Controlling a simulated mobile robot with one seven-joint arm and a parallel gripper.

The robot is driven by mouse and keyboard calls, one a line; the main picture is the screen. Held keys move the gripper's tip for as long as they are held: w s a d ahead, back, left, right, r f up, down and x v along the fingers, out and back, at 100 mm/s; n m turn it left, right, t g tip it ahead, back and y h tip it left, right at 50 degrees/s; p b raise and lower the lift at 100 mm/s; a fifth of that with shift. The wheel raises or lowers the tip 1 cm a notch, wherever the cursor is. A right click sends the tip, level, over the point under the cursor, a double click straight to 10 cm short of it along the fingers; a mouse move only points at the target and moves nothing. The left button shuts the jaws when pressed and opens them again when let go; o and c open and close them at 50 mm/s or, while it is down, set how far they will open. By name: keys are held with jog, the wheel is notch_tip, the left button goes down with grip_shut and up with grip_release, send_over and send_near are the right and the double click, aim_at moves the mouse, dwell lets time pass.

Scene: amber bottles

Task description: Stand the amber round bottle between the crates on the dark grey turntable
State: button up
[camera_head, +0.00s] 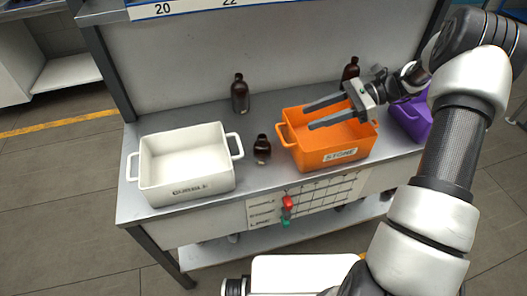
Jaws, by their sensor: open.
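The amber round bottle (262,149) stands upright on the grey bench, between the white crate (188,188) and the orange crate (332,157). It is dark brown with a dark cap. My gripper (309,115) is open and empty, its two grey fingers pointing left over the orange crate. It is up and to the right of the bottle in the picture, apart from it. I cannot make out a dark grey turntable in this view.
Two other dark bottles stand behind, one behind the gap (240,96) and one behind the orange crate (351,70). A purple crate (411,119) is at the right, partly hidden by my arm. A bench panel (305,200) carries a red and a green item.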

send_near(262, 137)
jog(key=x, duration=0.4)
jog(key=shift+w+a+f+b, duration=0.15)
jog(key=shift+w+a+b, duration=0.15)
jog(key=shift+w+b, duration=0.05)
jog(key=shift+s+b+x, duration=0.15)
jog(key=shift+x, duration=1.25)
jog(key=shift+s+b+x, duration=0.15)
jog(key=shift+x, duration=1.25)
jog(key=shift+d+f, duration=0.1)
jog(key=shift+d, duration=0.05)
grip_shut()
